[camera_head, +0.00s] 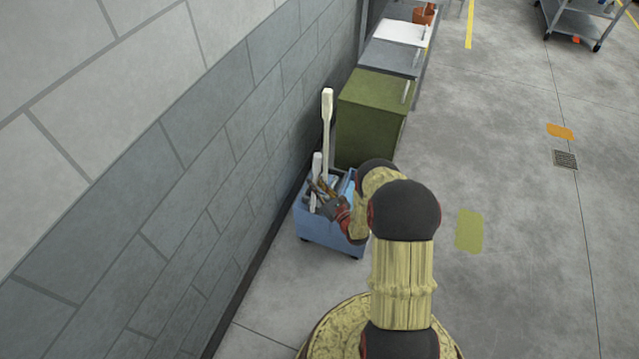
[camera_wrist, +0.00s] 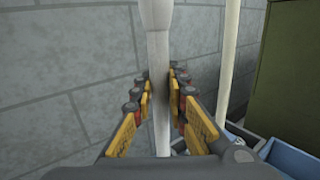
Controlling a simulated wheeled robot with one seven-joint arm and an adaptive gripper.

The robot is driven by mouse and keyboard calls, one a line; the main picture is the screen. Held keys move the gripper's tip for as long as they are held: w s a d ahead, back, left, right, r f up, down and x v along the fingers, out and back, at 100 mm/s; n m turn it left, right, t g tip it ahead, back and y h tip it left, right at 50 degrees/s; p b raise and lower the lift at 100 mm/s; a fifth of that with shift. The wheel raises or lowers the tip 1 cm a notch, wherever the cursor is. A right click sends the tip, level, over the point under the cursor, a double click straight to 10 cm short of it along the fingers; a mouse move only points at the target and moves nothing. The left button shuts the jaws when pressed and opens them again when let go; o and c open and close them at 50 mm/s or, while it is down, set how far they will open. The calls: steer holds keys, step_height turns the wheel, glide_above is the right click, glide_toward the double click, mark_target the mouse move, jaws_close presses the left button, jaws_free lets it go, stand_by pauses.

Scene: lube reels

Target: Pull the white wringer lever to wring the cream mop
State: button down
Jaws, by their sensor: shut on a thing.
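The white wringer lever (camera_head: 317,163) stands nearly upright on the blue mop bucket (camera_head: 330,232), close to the wall. In the wrist view the lever (camera_wrist: 158,55) runs up between the yellow-padded fingers of my gripper (camera_wrist: 160,95). My gripper (camera_head: 323,194) is shut on the lever's shaft, below its thicker top. The cream mop's handle (camera_head: 327,125) stands upright behind the lever. It also shows in the wrist view (camera_wrist: 230,60), to the right of the lever and apart from my fingers. The mop head is hidden. The bucket's blue rim (camera_wrist: 293,158) shows at lower right in the wrist view.
A grey block wall (camera_head: 215,150) runs close along the left of the bucket. An olive-green cabinet (camera_head: 365,125) stands just behind the bucket, with a grey bench (camera_head: 392,58) beyond it. The concrete floor (camera_head: 530,230) to the right is open.

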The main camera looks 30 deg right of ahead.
steer(key=c, duration=1.7)
jaws_free()
steer(key=shift+s, duration=0.1)
steer(key=s, duration=1.1)
steer(key=shift+s+d+f, duration=0.35)
steer(key=shift+s+d, duration=0.05)
steer(key=shift+f, duration=0.1)
